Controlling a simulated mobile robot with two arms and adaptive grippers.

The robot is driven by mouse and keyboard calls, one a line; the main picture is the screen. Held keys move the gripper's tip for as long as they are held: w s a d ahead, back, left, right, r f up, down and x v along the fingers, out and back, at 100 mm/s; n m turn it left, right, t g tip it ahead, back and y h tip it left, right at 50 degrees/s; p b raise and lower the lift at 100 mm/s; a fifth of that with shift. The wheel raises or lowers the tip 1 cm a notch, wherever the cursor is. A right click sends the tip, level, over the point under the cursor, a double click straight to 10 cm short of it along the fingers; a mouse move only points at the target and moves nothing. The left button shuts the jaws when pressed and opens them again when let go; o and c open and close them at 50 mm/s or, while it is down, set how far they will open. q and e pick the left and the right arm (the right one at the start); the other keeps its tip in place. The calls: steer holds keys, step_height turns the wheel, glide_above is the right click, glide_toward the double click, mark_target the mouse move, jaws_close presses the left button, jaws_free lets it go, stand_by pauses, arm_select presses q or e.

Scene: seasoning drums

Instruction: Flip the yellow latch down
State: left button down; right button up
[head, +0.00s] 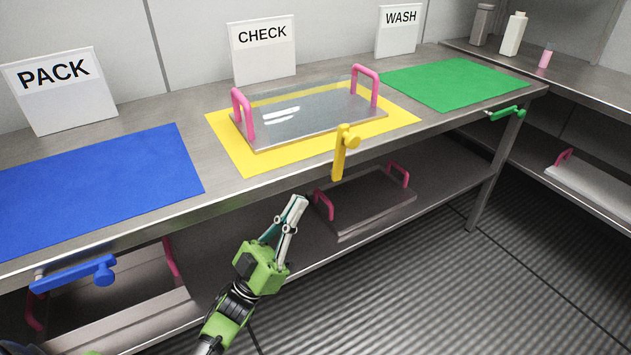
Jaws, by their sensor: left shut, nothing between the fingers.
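The yellow latch (341,155) is at the front edge of the table by the yellow mat (235,157). It stands roughly upright, with its round knob at the top right and its bar running down to the lower left. My left gripper (299,203) is below and to the left of the latch, apart from it. Its fingers are shut together, with nothing between them. My right gripper is not in view.
A clear tray with pink handles (310,115) sits on the yellow mat. A blue latch (80,272) is at the left front edge and a green latch (508,113) at the right. A lower shelf holds another pink-handled tray (370,198). The air around the yellow latch looks clear.

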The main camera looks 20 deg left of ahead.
mark_target(336, 158)
arm_select(q)
steer(key=x, duration=0.4)
steer(key=w+f+x, duration=0.1)
steer(key=x, duration=0.3)
steer(key=w+d+f+x, duration=0.1)
steer(key=x, duration=0.3)
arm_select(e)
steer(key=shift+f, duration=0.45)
